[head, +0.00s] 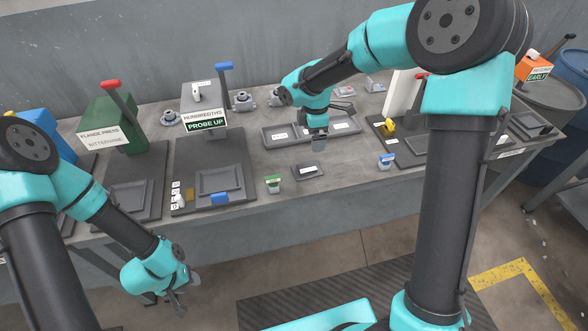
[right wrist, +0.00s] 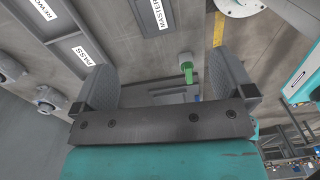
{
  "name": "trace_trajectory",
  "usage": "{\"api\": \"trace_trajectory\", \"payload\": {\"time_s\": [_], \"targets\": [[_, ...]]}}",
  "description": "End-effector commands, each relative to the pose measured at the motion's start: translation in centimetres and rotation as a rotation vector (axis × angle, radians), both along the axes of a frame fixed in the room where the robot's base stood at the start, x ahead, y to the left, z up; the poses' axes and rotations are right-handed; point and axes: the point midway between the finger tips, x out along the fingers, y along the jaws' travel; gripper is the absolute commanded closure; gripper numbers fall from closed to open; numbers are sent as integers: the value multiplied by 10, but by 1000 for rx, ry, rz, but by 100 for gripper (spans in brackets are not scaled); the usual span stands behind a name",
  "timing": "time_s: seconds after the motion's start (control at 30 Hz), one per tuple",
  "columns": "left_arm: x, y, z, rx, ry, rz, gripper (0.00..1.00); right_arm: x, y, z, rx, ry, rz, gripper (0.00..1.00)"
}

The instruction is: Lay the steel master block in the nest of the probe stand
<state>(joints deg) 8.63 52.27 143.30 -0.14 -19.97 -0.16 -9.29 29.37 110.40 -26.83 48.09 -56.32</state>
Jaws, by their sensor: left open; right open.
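The probe stand (head: 207,150) stands left of centre on the bench, its sign reading PROBE UP. On its base is a framed nest (head: 213,182) with a flat grey face inside; I cannot tell whether that is the steel master block or the bare nest floor. The small dark master pad (head: 308,171), whose MASTER label shows in the right wrist view (right wrist: 150,14), shows no clear block. My right gripper (head: 318,146) is open over the back tray; its fingers (right wrist: 163,85) have nothing between them. My left gripper (head: 178,298) is open, low in front of the bench.
The labelled tray (head: 282,133) lies behind. The green flange press (head: 112,125) is left of the stand. A blue block (head: 219,198) sits at the stand's front edge, and a blue-topped piece (head: 386,161) farther right.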

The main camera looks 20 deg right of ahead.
Motion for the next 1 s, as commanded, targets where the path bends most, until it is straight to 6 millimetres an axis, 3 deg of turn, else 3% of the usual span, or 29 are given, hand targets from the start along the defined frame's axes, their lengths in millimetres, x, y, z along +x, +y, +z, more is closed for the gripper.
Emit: {"api": "trace_trajectory", "payload": {"time_s": [0.17,0.53,0.67,1.0], "targets": [[0,0,0,0,0,-1,57,7,7,16,1,-20,91,0],[0,0,0,0,0,-1,57,7,7,12,1,-19,92,0],[0,0,0,0,0,-1,57,6,7,-1,1,-18,92,0],[0,0,0,0,0,-1,57,6,7,-59,2,-16,91,0]]}}
